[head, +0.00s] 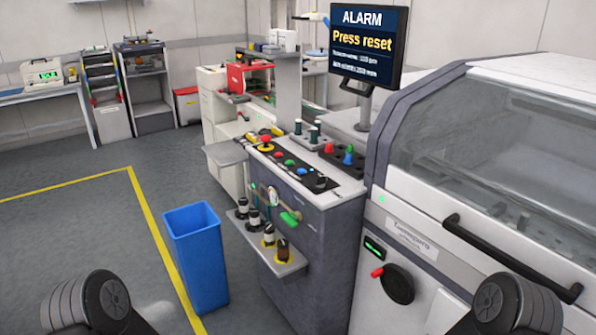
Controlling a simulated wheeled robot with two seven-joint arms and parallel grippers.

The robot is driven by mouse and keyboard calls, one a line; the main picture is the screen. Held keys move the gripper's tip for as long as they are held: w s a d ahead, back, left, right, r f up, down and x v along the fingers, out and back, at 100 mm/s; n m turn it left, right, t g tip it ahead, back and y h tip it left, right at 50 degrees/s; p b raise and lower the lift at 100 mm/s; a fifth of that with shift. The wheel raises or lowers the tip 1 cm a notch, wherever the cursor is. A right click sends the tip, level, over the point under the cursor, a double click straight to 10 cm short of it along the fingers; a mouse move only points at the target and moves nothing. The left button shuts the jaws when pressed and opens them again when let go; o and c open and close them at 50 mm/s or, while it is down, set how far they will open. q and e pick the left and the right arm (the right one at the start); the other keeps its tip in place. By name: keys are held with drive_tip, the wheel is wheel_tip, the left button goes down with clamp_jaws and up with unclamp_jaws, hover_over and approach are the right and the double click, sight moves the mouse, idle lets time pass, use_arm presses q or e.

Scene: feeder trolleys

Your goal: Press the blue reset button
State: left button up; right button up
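The blue button (301,171) is small and round, on the dark sloped panel (312,176) of the grey console in the middle of the head view. It sits in a row with a green button (289,162), a red button (277,154) and a red emergency-stop on yellow (265,142). A black knob (321,182) is to its right. The monitor (366,40) above reads "ALARM" and "Press reset". Dark rounded parts of my two arms show at the bottom left and bottom right, well apart from the console. Neither gripper shows.
A blue bin (197,256) stands on the floor left of the console. A shelf (272,262) with several bottles juts from the console front. A large machine with a black handle (510,258) stands at right. Floor is clear at left, with yellow lines.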

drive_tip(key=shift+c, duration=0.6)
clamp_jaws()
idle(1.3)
